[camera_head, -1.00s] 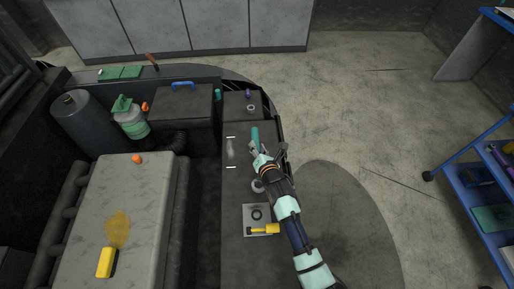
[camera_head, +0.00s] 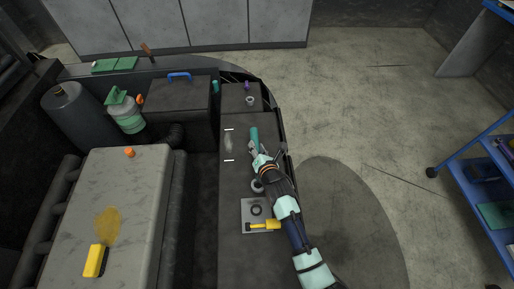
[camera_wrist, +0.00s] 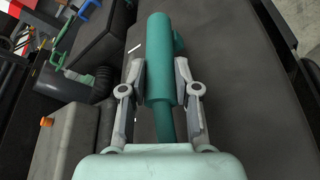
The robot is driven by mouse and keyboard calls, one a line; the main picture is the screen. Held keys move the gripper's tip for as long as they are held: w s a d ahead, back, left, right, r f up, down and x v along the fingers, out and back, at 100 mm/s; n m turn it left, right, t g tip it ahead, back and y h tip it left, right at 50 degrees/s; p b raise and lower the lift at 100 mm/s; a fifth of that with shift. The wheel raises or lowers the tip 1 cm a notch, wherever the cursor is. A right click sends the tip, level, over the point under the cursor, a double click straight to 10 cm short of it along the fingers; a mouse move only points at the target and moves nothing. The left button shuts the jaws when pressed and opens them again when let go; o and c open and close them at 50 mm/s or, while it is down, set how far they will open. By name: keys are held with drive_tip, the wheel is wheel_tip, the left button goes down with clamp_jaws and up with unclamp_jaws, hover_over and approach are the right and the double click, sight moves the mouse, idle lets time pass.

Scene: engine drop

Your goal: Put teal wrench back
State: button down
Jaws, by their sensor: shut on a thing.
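The teal wrench (camera_head: 254,138) is in my gripper (camera_head: 259,152), over the dark worktop. Its teal body points away from my arm. In the wrist view the wrench (camera_wrist: 158,55) shows as a thick teal cylinder with a small bump on its right side and a thinner part towards the palm. My gripper (camera_wrist: 160,82) is shut on it, one finger on each side. A grey wrench-shaped mark (camera_head: 228,144) between two short white lines is on the worktop, just left of the held wrench. I cannot tell how high the wrench is above the surface.
A grey plate (camera_head: 254,209) with a ring and a yellow-handled tool (camera_head: 264,225) are nearer on the worktop (camera_head: 234,185). A small ring (camera_head: 250,101) is at its far end. A black box with a blue handle (camera_head: 179,76) stands at the left. A blue cart (camera_head: 478,178) is far right.

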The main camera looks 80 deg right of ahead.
drive_tip(key=shift+f, duration=0.45)
drive_tip(key=c, duration=0.8)
unclamp_jaws()
drive_tip(key=shift+o, duration=0.2)
drive_tip(key=shift+f, duration=0.1)
drive_tip(key=v, duration=1.2)
